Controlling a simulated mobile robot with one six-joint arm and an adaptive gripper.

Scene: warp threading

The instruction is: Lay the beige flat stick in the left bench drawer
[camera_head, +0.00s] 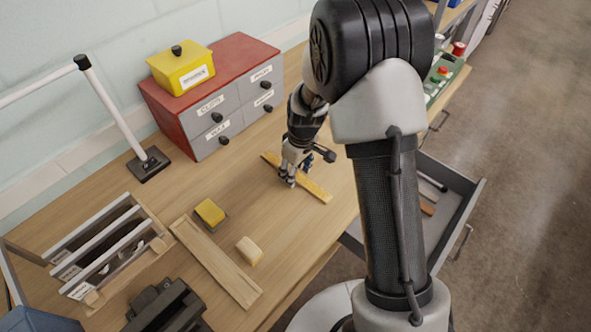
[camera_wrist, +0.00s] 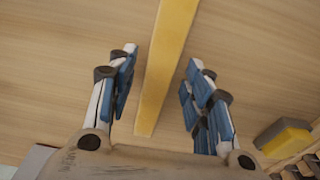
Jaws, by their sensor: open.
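In the wrist view the stick (camera_wrist: 165,60) runs lengthwise between my two fingers. My gripper (camera_head: 289,178) is open over the stick, one finger on each side, and I see no contact; the wrist view also shows the gripper (camera_wrist: 160,92). Part of the stick is hidden behind the gripper in the head view. An open grey bench drawer (camera_head: 463,212) is at the right, partly hidden by my arm. A grey bar and a brown piece lie inside it.
A red cabinet (camera_head: 152,103) with grey drawers carries a yellow lidded box (camera_head: 183,72). A yellow-topped sponge (camera_head: 209,212), a pale block (camera_head: 249,250) and a wooden board (camera_head: 215,262) lie at the left. A slotted rack (camera_head: 105,250) and a white-armed stand (camera_head: 148,165) stand farther left.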

